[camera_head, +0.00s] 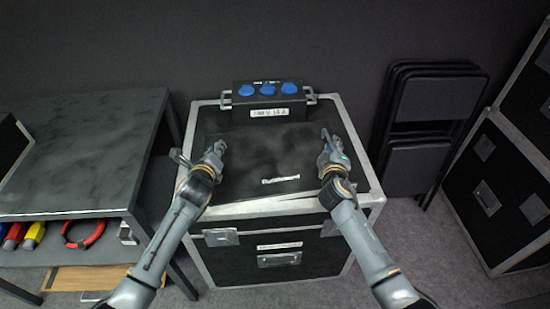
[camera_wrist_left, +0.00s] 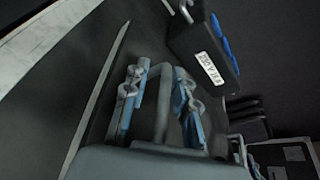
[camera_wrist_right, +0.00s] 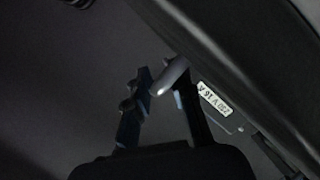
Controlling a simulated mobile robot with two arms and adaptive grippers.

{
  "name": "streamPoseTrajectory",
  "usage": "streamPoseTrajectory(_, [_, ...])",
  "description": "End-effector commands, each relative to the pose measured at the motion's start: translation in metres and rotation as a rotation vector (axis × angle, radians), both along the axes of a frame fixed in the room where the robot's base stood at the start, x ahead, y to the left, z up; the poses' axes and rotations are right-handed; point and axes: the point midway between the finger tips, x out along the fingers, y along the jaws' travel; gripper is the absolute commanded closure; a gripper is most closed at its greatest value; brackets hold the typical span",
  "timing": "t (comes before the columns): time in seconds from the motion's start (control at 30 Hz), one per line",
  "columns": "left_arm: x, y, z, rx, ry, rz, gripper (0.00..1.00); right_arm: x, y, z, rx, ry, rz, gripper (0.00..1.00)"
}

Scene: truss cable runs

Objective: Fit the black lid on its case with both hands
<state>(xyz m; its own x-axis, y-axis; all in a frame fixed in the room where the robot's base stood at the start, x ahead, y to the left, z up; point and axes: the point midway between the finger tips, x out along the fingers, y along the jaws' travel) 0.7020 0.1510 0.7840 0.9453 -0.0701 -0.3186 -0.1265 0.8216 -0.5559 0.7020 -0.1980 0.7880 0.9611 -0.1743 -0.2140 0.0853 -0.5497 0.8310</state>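The black lid (camera_head: 250,155) is a flat dark panel with a white label near its front edge. It lies over the top of the silver-edged case (camera_head: 287,206); whether it is fully seated I cannot tell. My left gripper (camera_head: 216,153) is at the lid's left side. In the left wrist view, its fingers (camera_wrist_left: 160,75) stand apart on either side of a grey bar handle (camera_wrist_left: 164,100). My right gripper (camera_head: 327,142) is at the lid's right side. In the right wrist view, a light grey handle (camera_wrist_right: 172,74) lies between its fingers (camera_wrist_right: 163,85); contact is unclear.
A black box with blue sockets (camera_head: 268,95) stands at the case's back edge. A dark table (camera_head: 85,150) stands at left, with coloured items on its shelf. Folded black chairs (camera_head: 425,125) lean on the wall at right, beside other large cases (camera_head: 500,185).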

Motion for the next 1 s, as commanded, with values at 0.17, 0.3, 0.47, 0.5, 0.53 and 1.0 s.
streamPoseTrajectory(0.17, [0.0, 0.0, 0.0, 0.0, 0.0, 0.0, 0.73, 0.0, 0.0, 0.0, 0.0, -0.001, 0.001, 0.78])
streamPoseTrajectory(0.3, [0.0, 0.0, 0.0, 0.0, 0.0, 0.0, 1.0, 0.0, 0.0, 0.0, 0.0, -0.001, 0.001, 1.0])
streamPoseTrajectory(0.47, [0.0, 0.0, 0.0, 0.0, 0.001, 0.001, 1.0, 0.0, 0.0, 0.0, -0.001, -0.001, 0.0, 1.0])
streamPoseTrajectory(0.5, [0.0, 0.001, 0.0, -0.001, 0.001, 0.001, 1.0, 0.0, 0.0, 0.0, -0.002, 0.0, 0.0, 1.0])
streamPoseTrajectory(0.53, [0.0, 0.001, 0.0, -0.001, 0.001, 0.001, 1.0, 0.0, 0.0, 0.0, -0.002, 0.0, 0.0, 1.0])
streamPoseTrajectory(1.0, [0.001, 0.002, 0.012, -0.002, -0.004, 0.002, 1.0, 0.0, -0.001, 0.011, -0.005, -0.001, 0.0, 1.0])
